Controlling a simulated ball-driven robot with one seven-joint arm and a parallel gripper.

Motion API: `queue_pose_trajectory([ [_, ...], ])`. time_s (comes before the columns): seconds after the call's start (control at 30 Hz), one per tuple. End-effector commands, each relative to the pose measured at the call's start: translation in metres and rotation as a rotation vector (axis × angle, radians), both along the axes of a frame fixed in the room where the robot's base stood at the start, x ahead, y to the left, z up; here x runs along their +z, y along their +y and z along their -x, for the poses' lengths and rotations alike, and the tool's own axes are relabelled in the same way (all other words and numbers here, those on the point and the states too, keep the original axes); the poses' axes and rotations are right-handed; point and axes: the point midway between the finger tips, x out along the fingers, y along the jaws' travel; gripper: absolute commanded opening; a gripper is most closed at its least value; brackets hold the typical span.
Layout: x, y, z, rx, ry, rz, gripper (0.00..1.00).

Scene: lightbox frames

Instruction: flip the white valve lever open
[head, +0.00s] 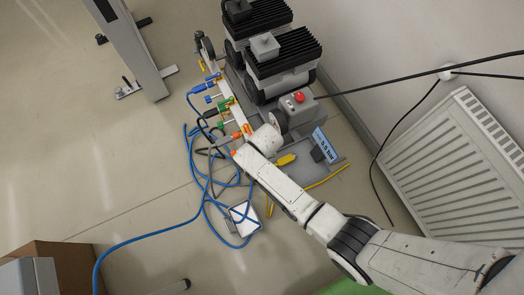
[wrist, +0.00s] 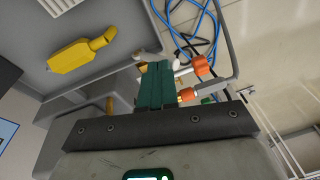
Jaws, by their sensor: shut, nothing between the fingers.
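In the wrist view the two dark green fingers of my gripper (wrist: 155,85) are pressed together with nothing between them. A small white piece that looks like the valve lever (wrist: 178,64) is just right of the fingertips, next to an orange fitting (wrist: 200,66); I cannot tell whether they touch. A second orange fitting (wrist: 187,95) is partly hidden by the fingers. In the head view the valve manifold (head: 239,116) carries blue, green and orange fittings. My arm reaches its near end, and hides the white lever and my fingers there.
A grey tray (wrist: 108,18) with a yellow piece (wrist: 80,53) is left of the fingers. Blue hoses (head: 190,165) lie tangled on the floor left of the manifold. A box with a red button (head: 299,98), a blue-white sign (head: 325,147) and a radiator (head: 455,165) are to the right.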

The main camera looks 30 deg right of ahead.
Motion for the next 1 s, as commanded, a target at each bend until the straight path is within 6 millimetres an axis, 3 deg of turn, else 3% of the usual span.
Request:
queue_pose_trajectory([
  [0.3, -0.018, 0.025, -0.001, 0.006, -0.002, 0.303, 0.0],
  [0.7, -0.038, 0.044, -0.001, 0.002, -0.002, 0.649, 0.0],
  [1.0, -0.046, 0.049, 0.0, -0.003, 0.0, 0.731, 0.0],
])
